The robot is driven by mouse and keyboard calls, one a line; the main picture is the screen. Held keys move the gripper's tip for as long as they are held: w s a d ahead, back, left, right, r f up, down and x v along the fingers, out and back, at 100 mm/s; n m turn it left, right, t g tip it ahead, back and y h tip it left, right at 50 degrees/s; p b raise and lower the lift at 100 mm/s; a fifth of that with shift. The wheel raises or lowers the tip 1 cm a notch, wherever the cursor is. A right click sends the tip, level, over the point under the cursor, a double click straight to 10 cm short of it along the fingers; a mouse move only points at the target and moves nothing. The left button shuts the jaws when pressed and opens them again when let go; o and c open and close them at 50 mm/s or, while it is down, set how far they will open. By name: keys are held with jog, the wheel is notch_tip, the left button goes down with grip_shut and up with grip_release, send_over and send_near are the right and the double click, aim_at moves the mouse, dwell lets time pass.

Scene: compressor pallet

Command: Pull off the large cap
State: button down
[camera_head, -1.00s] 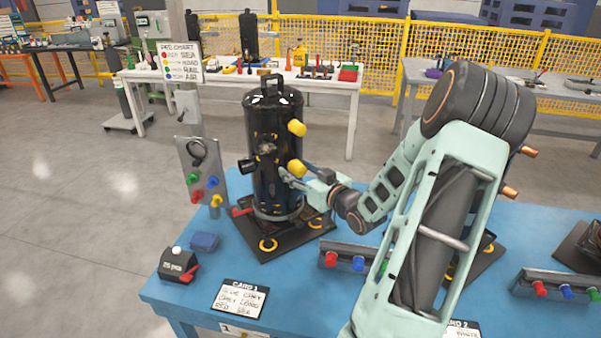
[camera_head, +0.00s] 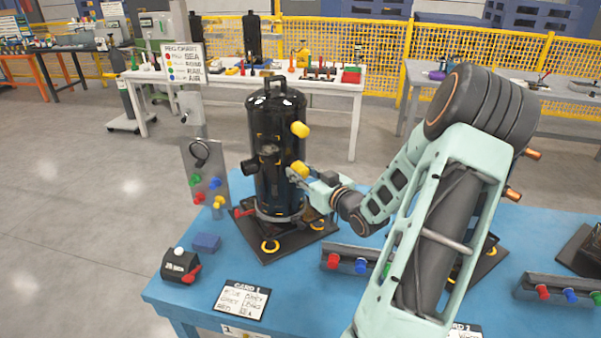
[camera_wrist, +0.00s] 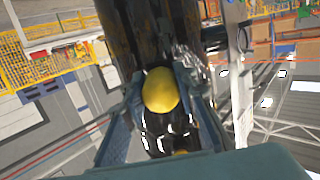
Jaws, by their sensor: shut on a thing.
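A tall black compressor tank (camera_head: 275,145) stands upright on a dark base plate. On its right side sits an upper yellow cap (camera_head: 300,130), with a lower yellow cap (camera_head: 299,170) below it. My gripper (camera_head: 297,174) is at the lower cap. In the wrist view, the yellow cap (camera_wrist: 160,90) lies between the two fingers, which are shut on it. The tank is close behind it. I cannot tell whether this cap is still seated on its port. Part of it is hidden by a finger in the head view.
A blue table (camera_head: 215,285) carries the base plate, a pegged upright panel (camera_head: 205,172), a small black box (camera_head: 180,266), a blue block (camera_head: 206,243) and a card (camera_head: 241,299). Racks with coloured caps lie to the right, partly behind my arm. A black side port (camera_head: 250,167) projects left from the tank.

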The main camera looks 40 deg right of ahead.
jog(key=shift+s, duration=0.25)
jog(key=shift+s+a+p, duration=0.15)
jog(key=shift+s+p, duration=0.05)
jog(key=shift+s, duration=1.25)
jog(key=shift+s+a+p, duration=0.1)
jog(key=shift+s+p, duration=0.1)
jog(key=shift+s, duration=1.2)
